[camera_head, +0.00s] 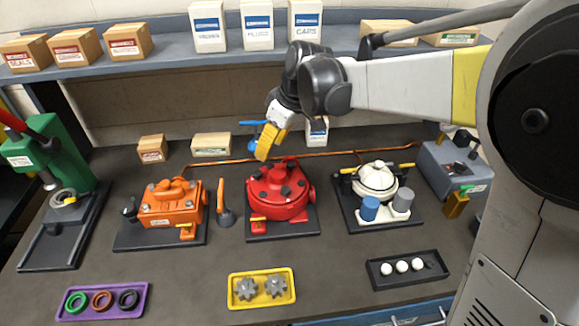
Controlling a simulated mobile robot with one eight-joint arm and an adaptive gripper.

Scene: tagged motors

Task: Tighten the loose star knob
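My gripper (262,146) hangs above and a little behind the red motor (275,208), its yellow finger pointing down and left. It appears apart from the motor, and I cannot tell whether its fingers are open or shut. The red motor has several dark knobs on top, including one near its middle (286,190). The orange motor (165,208) stands to the left with a dark round knob (129,209) at its left side. The white motor (376,181) stands to the right with dark parts beside its dome. I cannot tell which knob is the loose star knob.
A green press (62,150) stands at the left and a grey box (447,168) at the right. In front lie a purple tray (142,297), a yellow tray (290,300) and a black tray (407,280). An upright orange-handled tool (222,200) stands between the orange and red motors.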

